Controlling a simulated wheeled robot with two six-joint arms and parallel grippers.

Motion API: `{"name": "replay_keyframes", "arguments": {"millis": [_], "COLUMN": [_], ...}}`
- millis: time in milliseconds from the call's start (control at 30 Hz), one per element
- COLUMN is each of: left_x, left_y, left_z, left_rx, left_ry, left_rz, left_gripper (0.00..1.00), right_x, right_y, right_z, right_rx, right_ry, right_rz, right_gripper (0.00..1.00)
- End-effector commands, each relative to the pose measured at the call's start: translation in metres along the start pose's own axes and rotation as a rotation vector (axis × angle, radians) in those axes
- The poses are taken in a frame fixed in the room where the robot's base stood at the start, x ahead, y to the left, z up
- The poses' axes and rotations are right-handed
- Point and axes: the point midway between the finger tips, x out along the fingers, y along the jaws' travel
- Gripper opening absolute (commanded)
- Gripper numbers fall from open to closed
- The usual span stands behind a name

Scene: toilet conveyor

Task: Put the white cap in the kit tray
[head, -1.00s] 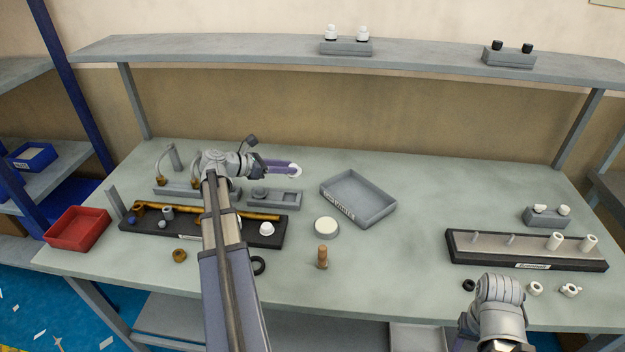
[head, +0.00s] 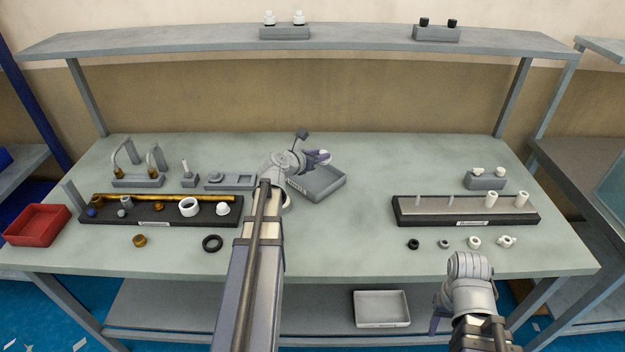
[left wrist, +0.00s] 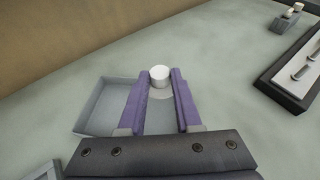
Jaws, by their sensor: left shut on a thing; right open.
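The white cap (left wrist: 159,76) is a short white cylinder between the fingertips of my left gripper (left wrist: 161,84), which is shut on it. In the head view my left gripper (head: 322,157) is near the far edge of the grey kit tray (head: 328,189), and the cap is small there. In the left wrist view the tray (left wrist: 88,122) lies to the left, partly behind the left finger.
A black-edged rack (head: 465,211) stands on the right with small parts before it. A dark board (head: 150,217) with fittings and a red bin (head: 37,225) are on the left. My left arm hides part of the table's middle. A shelf (head: 300,45) spans the back.

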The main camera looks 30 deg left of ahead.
Motion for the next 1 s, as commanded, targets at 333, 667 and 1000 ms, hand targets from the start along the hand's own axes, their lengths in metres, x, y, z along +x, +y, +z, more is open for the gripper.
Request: {"name": "replay_keyframes", "arguments": {"millis": [333,667,1000], "left_x": [0.018,0.024,0.036], "left_y": [0.001,0.001,0.001], "left_z": [-0.043,-0.058,-0.088], "left_rx": [0.0,0.001,0.001], "left_ry": [0.0,0.0,0.0], "left_rz": [-0.001,-0.001,-0.001], "left_gripper": [0.0,0.0,0.0], "right_x": [0.046,0.062,0.095], "right_y": [-0.004,-0.006,-0.009], "right_z": [-0.003,-0.004,-0.005], "right_rx": [0.0,0.0,-0.001], "right_ry": [0.0,0.0,0.0], "right_rz": [0.0,0.0,0.0], "right_gripper": [0.5,0.5,0.5]}}
